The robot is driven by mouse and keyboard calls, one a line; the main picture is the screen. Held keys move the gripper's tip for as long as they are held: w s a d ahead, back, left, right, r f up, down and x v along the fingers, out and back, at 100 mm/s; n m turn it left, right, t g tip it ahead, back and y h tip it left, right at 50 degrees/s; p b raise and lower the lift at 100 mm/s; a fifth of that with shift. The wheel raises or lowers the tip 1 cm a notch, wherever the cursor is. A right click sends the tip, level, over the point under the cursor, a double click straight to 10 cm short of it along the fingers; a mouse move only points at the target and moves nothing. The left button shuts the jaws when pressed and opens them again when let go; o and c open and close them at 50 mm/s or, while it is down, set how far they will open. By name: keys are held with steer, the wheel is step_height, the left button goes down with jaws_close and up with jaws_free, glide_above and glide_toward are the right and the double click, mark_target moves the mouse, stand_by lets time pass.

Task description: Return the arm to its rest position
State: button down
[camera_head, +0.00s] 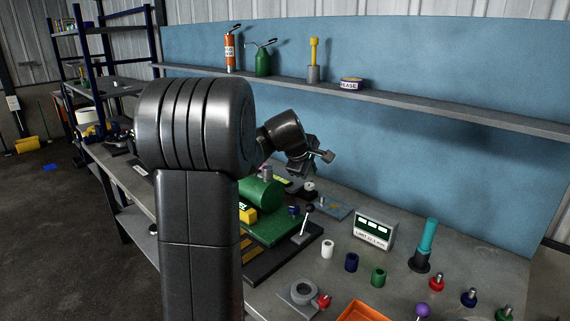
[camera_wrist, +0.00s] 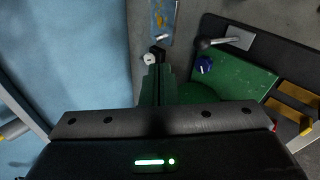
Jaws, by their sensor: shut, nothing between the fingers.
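My arm rises in the foreground of the head view and bends over the workbench (camera_head: 335,266). My gripper (camera_head: 318,158) is at its end, up in the air above the back part of the bench, in front of the blue back panel (camera_head: 420,150). It is small and dark there; it is shut and empty.
A shelf (camera_head: 440,104) runs along the panel, holding an orange can (camera_head: 230,50), a green oil can (camera_head: 263,62) and a grease tin (camera_head: 351,84). On the bench stand a display box (camera_head: 374,231), a teal cylinder (camera_head: 428,236), several small cylinders and knobs, and an orange tray (camera_head: 362,312).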

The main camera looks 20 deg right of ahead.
glide_toward(313, 205)
steer(key=w+d+f, duration=0.1)
steer(key=b+x, duration=0.1)
steer(key=x, duration=0.1)
steer(key=shift+d+f, duration=0.2)
steer(key=shift+f, duration=0.2)
steer(key=a, duration=0.1)
steer(key=a+f+b, duration=0.1)
steer(key=a, duration=0.1)
steer(key=s+a+b, duration=0.1)
steer(key=shift+s+a+f, duration=0.15)
steer(key=shift+a+f, duration=0.05)
steer(key=shift+a, duration=0.2)
steer(key=shift+d, duration=0.15)
